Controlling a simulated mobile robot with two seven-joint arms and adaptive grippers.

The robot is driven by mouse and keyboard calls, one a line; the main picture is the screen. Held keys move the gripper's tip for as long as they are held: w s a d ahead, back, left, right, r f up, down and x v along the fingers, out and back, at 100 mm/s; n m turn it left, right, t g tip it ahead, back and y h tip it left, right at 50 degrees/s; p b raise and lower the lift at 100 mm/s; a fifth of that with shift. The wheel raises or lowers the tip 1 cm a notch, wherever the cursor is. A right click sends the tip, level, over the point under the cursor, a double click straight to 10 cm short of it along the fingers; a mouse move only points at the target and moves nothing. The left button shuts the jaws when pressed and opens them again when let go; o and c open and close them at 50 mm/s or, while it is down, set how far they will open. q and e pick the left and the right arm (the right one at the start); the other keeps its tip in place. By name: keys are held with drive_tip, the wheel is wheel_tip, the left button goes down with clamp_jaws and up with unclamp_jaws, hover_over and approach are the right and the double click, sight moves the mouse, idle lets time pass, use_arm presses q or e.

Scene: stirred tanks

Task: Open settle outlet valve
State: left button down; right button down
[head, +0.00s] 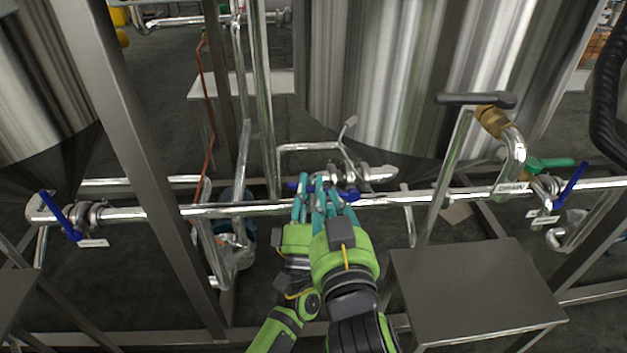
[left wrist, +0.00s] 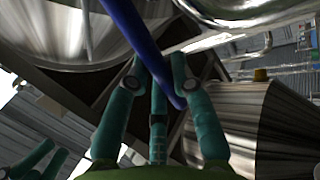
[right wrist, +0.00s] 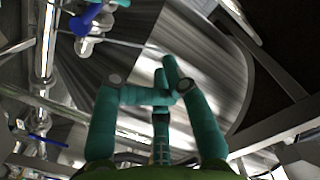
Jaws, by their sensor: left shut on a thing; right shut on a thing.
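A valve with a blue lever (head: 347,193) sits on the horizontal pipe in the middle of the head view; no readable label shows on it. My left gripper (head: 302,192) is at this lever, its teal fingers closed about it. In the left wrist view the blue lever (left wrist: 140,40) runs down between the fingertips (left wrist: 158,75). My right gripper (head: 325,192) is close beside it on the right. In the right wrist view its fingertips (right wrist: 168,92) are curled together; what they hold is hidden. The blue lever (right wrist: 85,20) shows apart from them, at upper left.
Other blue levers stand at the far left (head: 60,215) and far right (head: 573,184) of the pipe. A grey platform (head: 475,290) is at lower right. Steel frame posts and large tanks (head: 400,70) surround the pipe.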

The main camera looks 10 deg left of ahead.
use_arm(q)
drive_tip(key=shift+w+a+r, duration=0.15)
drive_tip(key=shift+a, duration=0.05)
use_arm(e)
hover_over(314, 188)
drive_tip(key=s+d, duration=0.3)
drive_tip(key=shift+w+a+f, duration=0.1)
drive_tip(key=shift+a+f, duration=0.25)
drive_tip(key=shift+f, duration=0.4)
drive_tip(key=shift+w+a+f, duration=0.15)
drive_tip(key=shift+a+f, duration=0.2)
drive_tip(key=shift+f, duration=0.35)
drive_tip(key=shift+w+a+f, duration=0.1)
drive_tip(key=shift+a+f, duration=0.25)
drive_tip(key=shift+f, duration=0.4)
drive_tip(key=shift+a+f, duration=0.3)
drive_tip(key=shift+f, duration=0.35)
use_arm(q)
drive_tip(key=c, duration=1.1)
unclamp_jaws()
drive_tip(key=shift+o, duration=0.2)
use_arm(e)
drive_tip(key=shift+w+f, duration=0.15)
drive_tip(key=shift+f, duration=0.05)
use_arm(q)
drive_tip(key=shift+d, duration=0.1)
